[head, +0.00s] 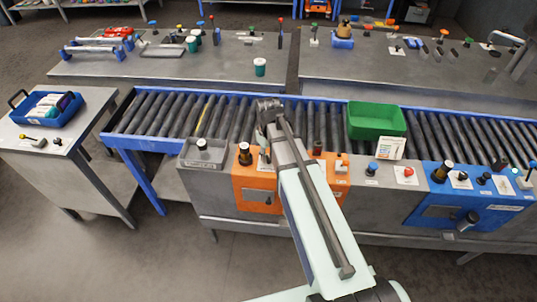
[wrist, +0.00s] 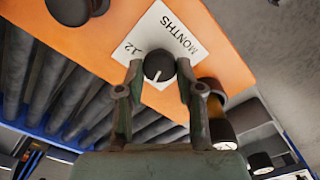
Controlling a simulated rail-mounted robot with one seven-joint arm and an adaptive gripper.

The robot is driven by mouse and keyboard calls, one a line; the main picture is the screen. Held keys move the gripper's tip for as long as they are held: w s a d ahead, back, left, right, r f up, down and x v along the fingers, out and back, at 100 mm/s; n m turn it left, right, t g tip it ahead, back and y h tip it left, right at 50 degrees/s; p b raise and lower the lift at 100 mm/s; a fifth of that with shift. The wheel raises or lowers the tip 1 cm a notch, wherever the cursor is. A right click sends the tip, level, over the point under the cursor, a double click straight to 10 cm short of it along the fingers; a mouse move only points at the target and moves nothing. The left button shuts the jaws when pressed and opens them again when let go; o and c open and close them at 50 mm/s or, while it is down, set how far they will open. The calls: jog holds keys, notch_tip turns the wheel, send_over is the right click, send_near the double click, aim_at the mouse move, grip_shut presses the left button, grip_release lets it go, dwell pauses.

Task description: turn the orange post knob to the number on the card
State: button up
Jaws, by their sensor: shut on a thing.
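In the wrist view, a round black knob (wrist: 158,64) with a white pointer line stands on a white plate (wrist: 180,32) on the orange post panel (wrist: 105,32). The plate's print reads "MONTHS" and "12", upside down here. The pointer line runs toward the bottom, slightly left. My gripper (wrist: 159,72) is shut on the knob, one finger on each side. In the head view, the orange post (head: 258,192) is partly behind my arm, which hides much of the knob area. A white card (head: 390,148) leans by the green bin; its print is too small to read.
A black-topped, amber-sided knob (wrist: 216,125) stands close to my right finger in the wrist view. A roller conveyor (head: 170,110) runs behind the post, carrying the green bin (head: 377,120). A blue control panel (head: 440,205) is to the right.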

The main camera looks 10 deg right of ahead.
aim_at(268, 157)
dwell(0.3)
jog(key=o, duration=1.1)
jog(key=shift+o, duration=0.2)
jog(key=shift+r, duration=0.1)
notch_tip(268, 157, up, 12)
